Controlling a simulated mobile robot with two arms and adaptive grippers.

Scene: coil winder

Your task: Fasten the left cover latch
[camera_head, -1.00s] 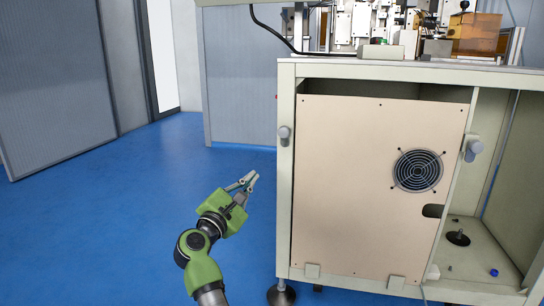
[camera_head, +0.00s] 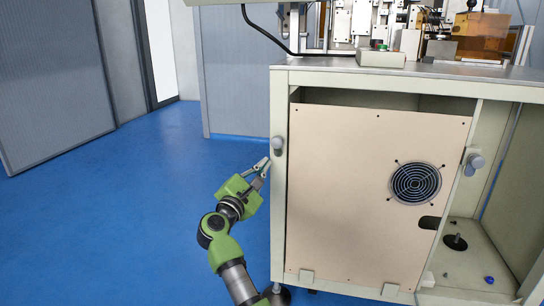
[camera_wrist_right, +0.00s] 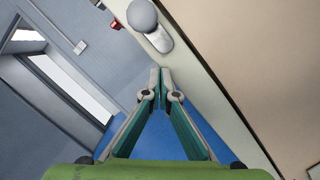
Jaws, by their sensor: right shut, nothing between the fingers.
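The left cover latch (camera_head: 278,146) is a grey knob on a plate, on the left post of the machine frame. It also shows at the top of the right wrist view (camera_wrist_right: 150,22). The beige cover panel (camera_head: 340,190) with a round fan grille stands in the frame opening, right of this latch. My right gripper (camera_head: 267,163) is just below the latch in the head view, fingers pointing up. In the wrist view its fingertips (camera_wrist_right: 160,72) are together with nothing between them, and the latch lies beyond them, apparently apart. My left gripper is not in view.
A second latch (camera_head: 474,163) sits on the right post. The machine's table top (camera_head: 400,75) carries equipment above the cover. An open bay with loose small parts lies at right. The blue floor (camera_head: 130,200) left of the machine is free.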

